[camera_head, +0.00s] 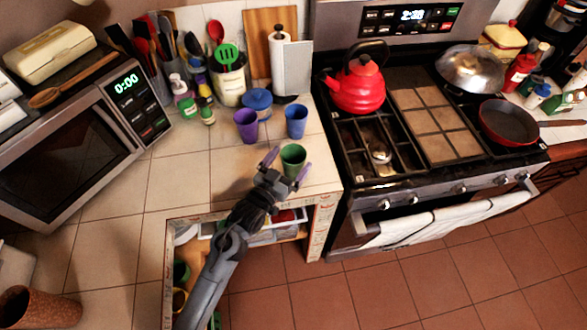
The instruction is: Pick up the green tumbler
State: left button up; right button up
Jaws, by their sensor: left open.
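The green tumbler (293,155) stands upright on the tiled counter near its front edge, left of the stove. My left gripper (287,164) is open, with one finger at the left of the tumbler and the other at its lower right. The tumbler's lower part is between or just beyond the fingers. I cannot tell whether either finger touches it. My right gripper is not in view.
A purple tumbler (246,126) and a blue tumbler (296,121) stand close behind. A utensil crock (229,86) and paper towel holder (280,66) are at the back. A red kettle (358,86) sits on the stove. An open drawer (284,229) lies below my arm.

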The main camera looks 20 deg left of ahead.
pick_arm(q)
jog(key=shift+w+d+b, duration=0.25)
jog(key=shift+w+b, duration=0.3)
jog(key=shift+w, duration=0.7)
jog(key=c, duration=0.9)
jog(key=shift+r, duration=0.15)
